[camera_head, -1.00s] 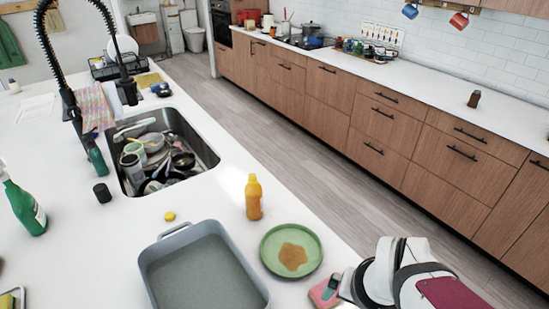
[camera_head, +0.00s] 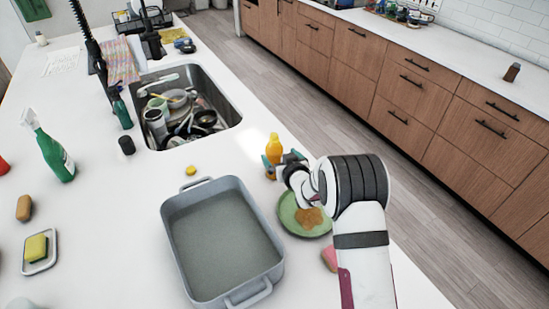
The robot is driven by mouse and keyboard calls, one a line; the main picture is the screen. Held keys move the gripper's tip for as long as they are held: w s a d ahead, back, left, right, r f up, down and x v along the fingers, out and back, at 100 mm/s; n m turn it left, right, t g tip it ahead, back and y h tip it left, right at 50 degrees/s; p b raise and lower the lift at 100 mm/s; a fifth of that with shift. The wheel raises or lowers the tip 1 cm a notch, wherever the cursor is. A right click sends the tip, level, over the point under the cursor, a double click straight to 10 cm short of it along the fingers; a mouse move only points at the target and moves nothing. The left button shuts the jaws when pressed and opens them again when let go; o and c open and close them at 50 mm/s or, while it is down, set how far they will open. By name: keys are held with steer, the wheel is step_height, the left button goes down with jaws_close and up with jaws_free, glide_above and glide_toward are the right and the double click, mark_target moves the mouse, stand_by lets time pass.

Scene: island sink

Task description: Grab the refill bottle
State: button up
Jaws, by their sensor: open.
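An orange bottle with a yellow cap (camera_head: 273,149), which I take to be the refill bottle, stands upright on the white counter to the right of the sink. My gripper (camera_head: 278,164) is at the bottle, reaching in from the right, with its dark fingers open near the bottle's lower part. The bottle's base is partly hidden by the gripper. I cannot tell whether the fingers touch it.
A green plate with a brown stain (camera_head: 290,221) lies under my arm. A grey baking dish (camera_head: 222,240) stands to the left, and a sink full of dishes (camera_head: 225,104) is behind. A green spray bottle (camera_head: 52,150) stands at the far left.

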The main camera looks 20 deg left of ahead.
mark_target(275, 143)
steer(key=x, duration=0.5)
steer(key=shift+a+f, duration=0.2)
steer(key=shift+a, duration=0.05)
steer(key=shift+s, duration=0.1)
steer(key=c, duration=1.5)
steer(key=shift+r, duration=0.2)
steer(key=shift+r, duration=1.9)
steer(key=shift+s+d+r, duration=0.2)
steer(key=shift+d+r, duration=0.95)
steer(key=shift+d, duration=0.75)
steer(key=shift+s+d+r, duration=0.25)
steer(key=shift+d+r, duration=0.85)
steer(key=shift+d, duration=0.85)
steer(key=shift+s+d+r, duration=0.2)
steer(key=shift+d+r, duration=0.95)
steer(key=shift+d, duration=0.75)
